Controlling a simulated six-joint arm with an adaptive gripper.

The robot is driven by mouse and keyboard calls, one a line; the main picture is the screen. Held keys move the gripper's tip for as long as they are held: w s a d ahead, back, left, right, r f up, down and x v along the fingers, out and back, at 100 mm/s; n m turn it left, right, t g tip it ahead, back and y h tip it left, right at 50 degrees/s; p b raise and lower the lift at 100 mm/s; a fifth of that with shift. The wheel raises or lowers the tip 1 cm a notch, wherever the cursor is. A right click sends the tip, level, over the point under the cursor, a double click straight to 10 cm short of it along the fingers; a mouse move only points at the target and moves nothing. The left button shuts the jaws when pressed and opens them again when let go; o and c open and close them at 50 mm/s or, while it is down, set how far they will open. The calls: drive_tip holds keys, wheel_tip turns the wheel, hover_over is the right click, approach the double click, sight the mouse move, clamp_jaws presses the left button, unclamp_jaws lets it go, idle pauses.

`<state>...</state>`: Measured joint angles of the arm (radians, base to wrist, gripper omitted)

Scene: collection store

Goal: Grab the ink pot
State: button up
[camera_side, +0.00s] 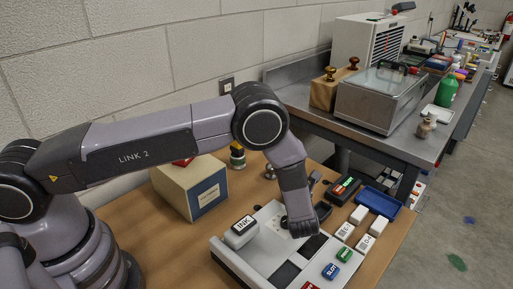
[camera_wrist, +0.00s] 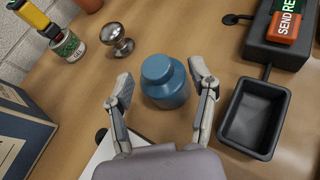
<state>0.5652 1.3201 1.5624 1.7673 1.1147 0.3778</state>
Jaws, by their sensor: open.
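A round blue pot (camera_wrist: 166,92) with a wide lid stands upright on the wooden table in the wrist view; I take it for the ink pot. My gripper (camera_wrist: 161,74) is open, with one finger on each side of the pot and a gap to both. Nothing is held. In the side view my arm hides the pot and most of the fingers.
A small black tray (camera_wrist: 228,132) lies right of the pot, near a red-and-green stamp (camera_wrist: 285,25) on a dark holder. A silver knob (camera_wrist: 117,40) and a green tin (camera_wrist: 69,47) stand beyond at the left. A dark-blue box (camera_wrist: 22,130) is at the left edge.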

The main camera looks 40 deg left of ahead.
drive_tip(key=x, duration=0.5)
drive_tip(key=c, duration=1)
clamp_jaws()
drive_tip(key=shift+f, duration=0.1)
